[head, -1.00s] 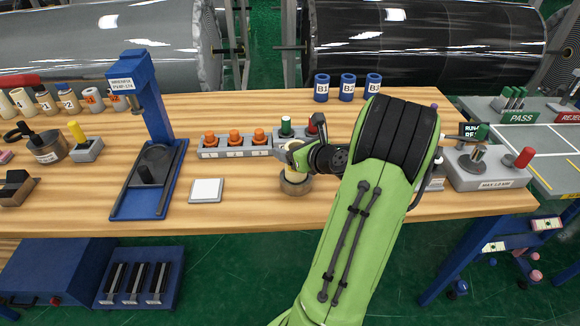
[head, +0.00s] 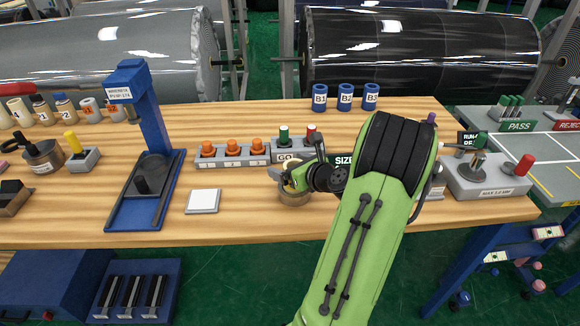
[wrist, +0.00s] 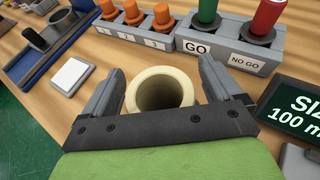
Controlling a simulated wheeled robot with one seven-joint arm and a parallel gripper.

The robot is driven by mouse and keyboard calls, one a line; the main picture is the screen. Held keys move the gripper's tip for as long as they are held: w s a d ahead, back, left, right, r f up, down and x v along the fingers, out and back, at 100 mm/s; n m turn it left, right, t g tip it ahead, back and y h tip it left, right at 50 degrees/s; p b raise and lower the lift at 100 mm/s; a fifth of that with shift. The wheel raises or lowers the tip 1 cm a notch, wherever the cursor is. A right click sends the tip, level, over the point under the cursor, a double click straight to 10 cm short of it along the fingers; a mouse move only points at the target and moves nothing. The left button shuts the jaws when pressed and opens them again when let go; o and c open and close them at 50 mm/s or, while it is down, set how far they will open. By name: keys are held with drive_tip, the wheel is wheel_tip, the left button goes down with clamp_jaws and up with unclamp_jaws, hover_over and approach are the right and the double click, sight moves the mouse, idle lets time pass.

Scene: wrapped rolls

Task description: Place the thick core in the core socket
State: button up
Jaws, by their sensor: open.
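A thick cream core (wrist: 131,92) stands upright between the fingers of my gripper (wrist: 160,65) in the wrist view, its open bore facing up. My gripper is open, with a finger on each side of the core and small gaps showing. In the head view my gripper (head: 294,174) is at the core, which it partly hides. I cannot tell whether this is the core socket.
A GO / NO GO gauge block (wrist: 228,47) and a block of orange plugs (head: 232,158) stand just behind. A size display (wrist: 300,112) is close on the right. A white pad (head: 203,201) and blue press stand (head: 152,120) are left. Blue cups (head: 345,97) stand at the back.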

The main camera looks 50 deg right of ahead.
drive_tip(key=p+v, duration=0.2)
drive_tip(key=v, duration=1)
drive_tip(key=w+a+n+g+y, duration=0.3)
drive_tip(key=w+a+n, duration=0.1)
drive_tip(key=a+n, duration=0.6)
drive_tip(key=w+a+n+g+y, duration=0.2)
drive_tip(key=w+a+n+g, duration=0.15)
drive_tip(key=a+n, duration=0.6)
drive_tip(key=s+a+r+n, duration=0.3)
drive_tip(key=s+a+n, duration=0.2)
drive_tip(key=n, duration=0.4)
drive_tip(key=s+a+r+n+g+h, duration=0.1)
drive_tip(key=s+a+n, duration=0.4)
drive_tip(key=n, duration=0.5)
drive_tip(key=shift+s+a+r, duration=0.3)
drive_tip(key=shift+a+r, duration=0.6)
drive_tip(key=shift+a, duration=0.3)
drive_tip(key=shift+n, duration=0.25)
